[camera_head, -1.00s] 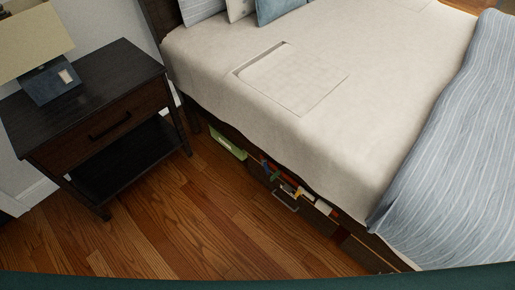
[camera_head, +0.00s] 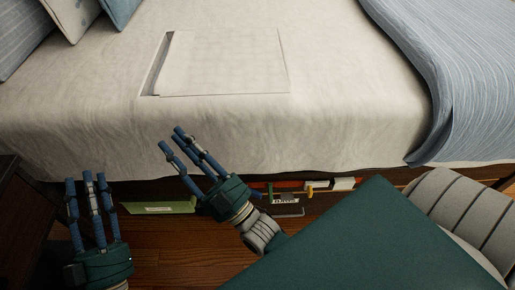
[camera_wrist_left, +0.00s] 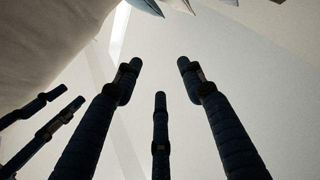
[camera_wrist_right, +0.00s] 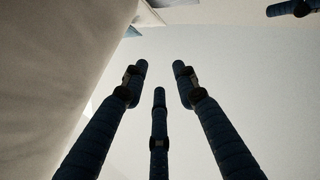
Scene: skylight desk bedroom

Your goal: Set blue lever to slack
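I cannot make out a blue lever in any view now. A dark unit with small red, yellow and white parts (camera_head: 287,197) shows low under the bed's edge in the head view, partly hidden by my right arm. My left gripper (camera_head: 87,180) is open and empty at the lower left, in front of the bed. My right gripper (camera_head: 176,144) is open and empty, its fingers in front of the bed's side, left of the unit. The left wrist view shows spread fingers (camera_wrist_left: 158,75) with nothing between them; the right wrist view shows the same (camera_wrist_right: 158,75).
The bed (camera_head: 330,110) fills the upper view, with a flat panel (camera_head: 225,62) on it and a striped blanket (camera_head: 460,80) at right. A green box (camera_head: 160,207) lies under the bed's edge. The dark nightstand (camera_head: 20,220) is at far left. Some wood floor (camera_head: 170,260) is clear.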

